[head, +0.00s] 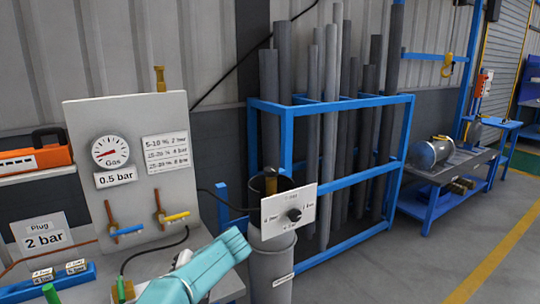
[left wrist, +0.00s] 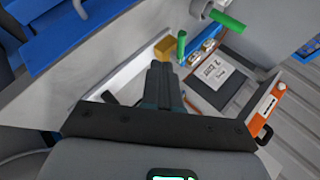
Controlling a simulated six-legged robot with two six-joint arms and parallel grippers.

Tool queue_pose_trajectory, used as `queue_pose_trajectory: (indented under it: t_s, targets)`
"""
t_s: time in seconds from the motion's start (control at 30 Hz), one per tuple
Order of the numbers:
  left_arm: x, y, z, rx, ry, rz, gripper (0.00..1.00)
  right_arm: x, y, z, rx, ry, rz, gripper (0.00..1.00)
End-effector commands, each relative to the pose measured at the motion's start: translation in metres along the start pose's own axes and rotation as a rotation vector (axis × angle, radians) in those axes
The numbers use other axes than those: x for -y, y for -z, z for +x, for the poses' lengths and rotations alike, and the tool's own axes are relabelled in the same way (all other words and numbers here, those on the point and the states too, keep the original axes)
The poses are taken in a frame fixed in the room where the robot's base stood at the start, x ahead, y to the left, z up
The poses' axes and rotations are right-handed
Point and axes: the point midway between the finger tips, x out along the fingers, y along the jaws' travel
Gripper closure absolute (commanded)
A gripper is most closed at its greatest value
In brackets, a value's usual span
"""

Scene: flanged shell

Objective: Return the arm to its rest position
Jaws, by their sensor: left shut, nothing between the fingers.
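My left gripper (left wrist: 163,88) shows in the left wrist view as dark fingers pointing up the picture. The fingers are together with nothing between them. They appear above or near a pale bench surface, with a green cylinder (left wrist: 181,46) and a yellowish block (left wrist: 165,47) beyond the tips. Contact with the bench cannot be told. In the head view a teal link of my arm (head: 200,272) rises from the bottom edge, in front of a grey cylinder (head: 271,268); the gripper's fingers are not clear there. My right gripper is in neither view.
A panel with a gas gauge (head: 110,151) and two valves stands at the left. A small panel with a black knob (head: 294,214) is on the grey cylinder. A blue rack (head: 345,181) holds several grey pipes. A metal shell (head: 432,153) lies on a bench. Floor at right is clear.

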Motion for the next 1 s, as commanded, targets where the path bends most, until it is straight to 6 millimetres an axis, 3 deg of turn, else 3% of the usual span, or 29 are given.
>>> queue_pose_trajectory:
  t_s: [0.23,0.37,0.47,0.5,0.63,0.7,0.8,0.9,1.0]
  targets:
    - [-0.074,-0.024,0.045,-0.003,-0.212,0.200,1.00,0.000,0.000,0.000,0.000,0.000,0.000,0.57]
    - [-0.128,-0.057,0.069,0.009,-0.386,0.309,1.00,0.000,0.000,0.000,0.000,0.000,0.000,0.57]
    - [-0.181,-0.104,0.086,0.034,-0.586,0.382,1.00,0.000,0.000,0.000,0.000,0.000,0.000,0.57]
    - [-0.203,-0.129,0.091,0.048,-0.682,0.397,1.00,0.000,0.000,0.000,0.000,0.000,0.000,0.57]
    - [-0.260,-0.221,0.090,0.108,-0.994,0.347,1.00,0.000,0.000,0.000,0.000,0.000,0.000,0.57]
    - [-0.275,-0.266,0.084,0.141,-1.115,0.260,1.00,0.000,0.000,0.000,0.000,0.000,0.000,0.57]
    - [-0.281,-0.316,0.078,0.178,-1.204,0.112,1.00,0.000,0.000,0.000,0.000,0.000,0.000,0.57]
    - [-0.275,-0.351,0.077,0.201,-1.215,-0.011,1.00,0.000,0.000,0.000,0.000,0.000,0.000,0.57]
    - [-0.267,-0.372,0.079,0.212,-1.198,-0.086,1.00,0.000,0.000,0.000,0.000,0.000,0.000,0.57]
